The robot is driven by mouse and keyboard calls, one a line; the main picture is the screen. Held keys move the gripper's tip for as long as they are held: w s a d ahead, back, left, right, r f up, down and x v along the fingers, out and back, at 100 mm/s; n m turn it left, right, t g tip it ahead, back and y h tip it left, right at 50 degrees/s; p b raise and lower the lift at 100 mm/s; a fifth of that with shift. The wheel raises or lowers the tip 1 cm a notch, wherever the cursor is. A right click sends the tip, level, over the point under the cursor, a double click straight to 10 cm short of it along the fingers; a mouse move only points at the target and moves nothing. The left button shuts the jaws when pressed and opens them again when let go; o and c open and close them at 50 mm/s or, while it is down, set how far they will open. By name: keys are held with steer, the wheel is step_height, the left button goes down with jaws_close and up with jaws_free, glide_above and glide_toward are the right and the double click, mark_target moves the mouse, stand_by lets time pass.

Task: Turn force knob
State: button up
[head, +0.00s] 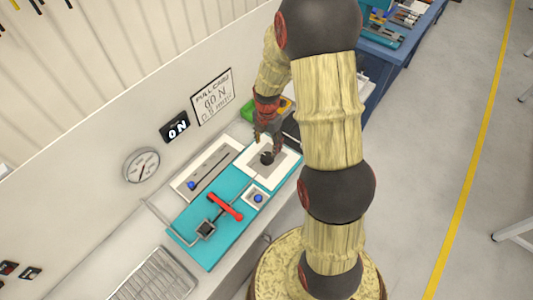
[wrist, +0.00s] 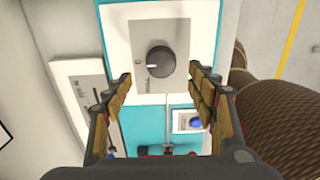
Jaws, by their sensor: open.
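The force knob (wrist: 160,61) is a round dark knob with a white pointer mark, on a grey plate with a white frame. In the wrist view its mark points left. In the head view the knob (head: 266,158) sits on the white panel at the far end of the teal board (head: 203,242). My gripper (wrist: 164,82) is open and empty, its two fingers apart on either side of the knob's place in the wrist view. In the head view my gripper (head: 267,146) is close above the knob; whether it touches cannot be told.
A slider panel with a blue knob (head: 192,185), a red-handled clamp (head: 225,206) and a blue button (head: 258,198) lie close by. A dial gauge (head: 141,165), a display (head: 175,128) reading "0 N" and a sign (head: 213,96) are on the wall. A green object (head: 251,110) lies beyond.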

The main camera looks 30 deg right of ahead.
mark_target(267, 156)
step_height(267, 156, down, 7)
steer(key=shift+s, duration=0.1)
stand_by(0.3)
steer(key=shift+c, duration=0.5)
steer(key=c, duration=1.1)
